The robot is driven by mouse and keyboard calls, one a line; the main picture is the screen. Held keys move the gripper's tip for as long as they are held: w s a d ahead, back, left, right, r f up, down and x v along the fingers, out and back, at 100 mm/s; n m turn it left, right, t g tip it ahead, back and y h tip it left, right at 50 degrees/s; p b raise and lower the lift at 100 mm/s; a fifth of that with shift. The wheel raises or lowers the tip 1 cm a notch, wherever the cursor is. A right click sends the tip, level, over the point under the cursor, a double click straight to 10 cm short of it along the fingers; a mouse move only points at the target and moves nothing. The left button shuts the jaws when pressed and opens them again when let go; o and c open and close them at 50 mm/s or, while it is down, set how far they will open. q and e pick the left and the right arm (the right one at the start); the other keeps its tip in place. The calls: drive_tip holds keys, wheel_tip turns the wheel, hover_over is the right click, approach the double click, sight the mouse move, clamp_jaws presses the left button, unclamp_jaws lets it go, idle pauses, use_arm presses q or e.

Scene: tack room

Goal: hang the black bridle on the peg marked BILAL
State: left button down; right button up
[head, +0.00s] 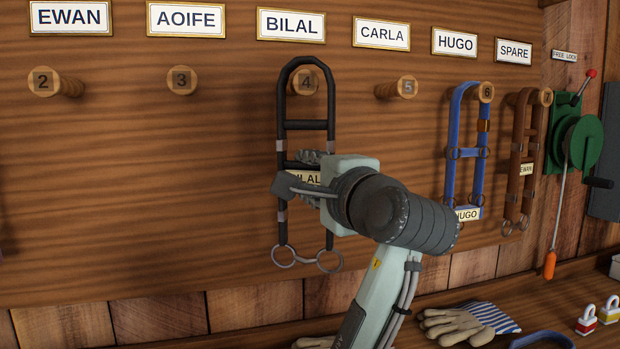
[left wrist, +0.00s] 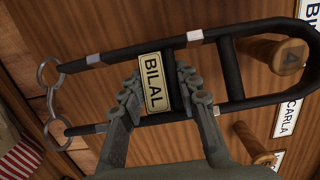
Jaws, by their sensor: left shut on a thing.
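The black bridle (head: 306,125) hangs upright below the BILAL label (head: 291,26), with its rings at the bottom. Its top loop frames the peg numbered 4 (head: 306,82), and the peg's face shows inside the loop. In the left wrist view the peg (left wrist: 290,54) also shows inside the loop of the bridle (left wrist: 232,68). I cannot tell whether the strap rests on the peg. My left gripper (head: 307,172) is shut on the bridle at its BILAL nameplate (left wrist: 153,82), and it partly hides the plate in the head view. My right gripper is not in view.
Bare pegs 3 (head: 182,80) and 5 (head: 397,88) flank it. A blue bridle (head: 452,150) and a brown one (head: 516,160) hang to the right. A green crank device (head: 580,143) is farther right. Gloves (head: 455,325) and padlocks (head: 587,320) lie on the shelf below.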

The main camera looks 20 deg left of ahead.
use_arm(q)
drive_tip(key=shift+w+a, duration=0.2)
drive_tip(key=shift+w, duration=0.05)
drive_tip(key=shift+w+a+b, duration=0.3)
drive_tip(key=shift+w+a, duration=0.05)
drive_tip(key=shift+w, duration=0.15)
drive_tip(key=shift+w+a+f, duration=0.1)
drive_tip(key=shift+w+a, duration=0.1)
drive_tip(key=shift+w, duration=0.1)
drive_tip(key=shift+w+a+f, duration=0.1)
drive_tip(key=shift+w+f, duration=0.05)
drive_tip(key=shift+w, duration=0.05)
drive_tip(key=shift+w+f, duration=0.1)
drive_tip(key=shift+f, duration=0.05)
drive_tip(key=shift+a+p, duration=0.1)
drive_tip(key=shift+p, duration=0.25)
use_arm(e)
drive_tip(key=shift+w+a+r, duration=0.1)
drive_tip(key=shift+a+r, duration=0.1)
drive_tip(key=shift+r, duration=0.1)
use_arm(q)
drive_tip(key=shift+f, duration=0.1)
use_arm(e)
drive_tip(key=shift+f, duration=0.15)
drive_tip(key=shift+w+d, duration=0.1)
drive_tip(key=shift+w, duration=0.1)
